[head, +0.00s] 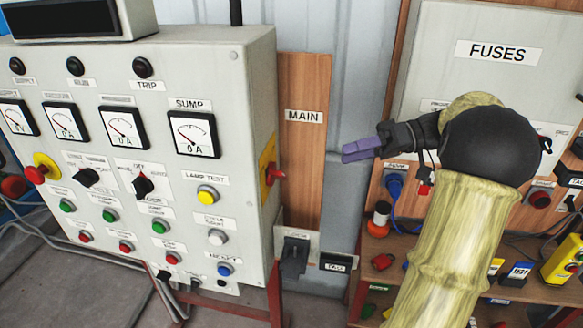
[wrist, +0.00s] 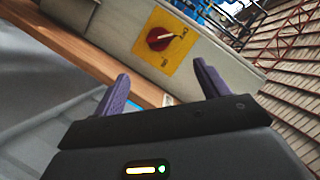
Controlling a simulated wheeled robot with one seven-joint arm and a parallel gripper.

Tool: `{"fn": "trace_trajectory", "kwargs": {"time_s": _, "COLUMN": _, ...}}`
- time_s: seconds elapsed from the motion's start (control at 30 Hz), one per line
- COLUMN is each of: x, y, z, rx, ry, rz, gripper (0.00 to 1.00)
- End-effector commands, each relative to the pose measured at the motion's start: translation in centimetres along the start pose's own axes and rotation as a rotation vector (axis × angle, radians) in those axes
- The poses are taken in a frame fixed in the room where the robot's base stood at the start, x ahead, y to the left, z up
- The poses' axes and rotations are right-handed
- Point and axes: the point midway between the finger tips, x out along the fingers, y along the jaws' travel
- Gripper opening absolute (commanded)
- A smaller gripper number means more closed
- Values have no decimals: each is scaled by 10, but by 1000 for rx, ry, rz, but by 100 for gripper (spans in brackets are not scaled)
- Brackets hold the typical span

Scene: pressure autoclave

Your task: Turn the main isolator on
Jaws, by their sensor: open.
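The main isolator is a red rotary knob (head: 275,174) on a yellow plate (head: 266,170), on the right side wall of the grey control cabinet. In the wrist view the red knob (wrist: 158,38) has a pale pointer line, and its yellow plate (wrist: 172,52) carries small lettering too blurred to read surely. A "MAIN" label (head: 304,116) is on the wooden board beside the cabinet. My gripper (head: 350,151) is open and empty, to the right of the knob and apart from it. In the wrist view its purple fingers (wrist: 161,72) point towards the plate, with the knob beyond them.
The cabinet front (head: 120,150) holds gauges, lamps, buttons and selectors. A grey "FUSES" box (head: 440,85) is behind my arm. A low shelf (head: 375,265) with small items stands at lower right. The space between the gripper and the cabinet side looks clear.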

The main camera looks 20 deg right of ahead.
Motion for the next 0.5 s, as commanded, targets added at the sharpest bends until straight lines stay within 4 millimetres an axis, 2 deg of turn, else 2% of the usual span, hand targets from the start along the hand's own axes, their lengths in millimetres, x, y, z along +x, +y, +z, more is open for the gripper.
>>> {"fn": "trace_trajectory", "kwargs": {"time_s": 0.5, "x": 93, "y": -3, "z": -1, "rx": 2, "ry": -3, "rz": -4, "gripper": 75}}
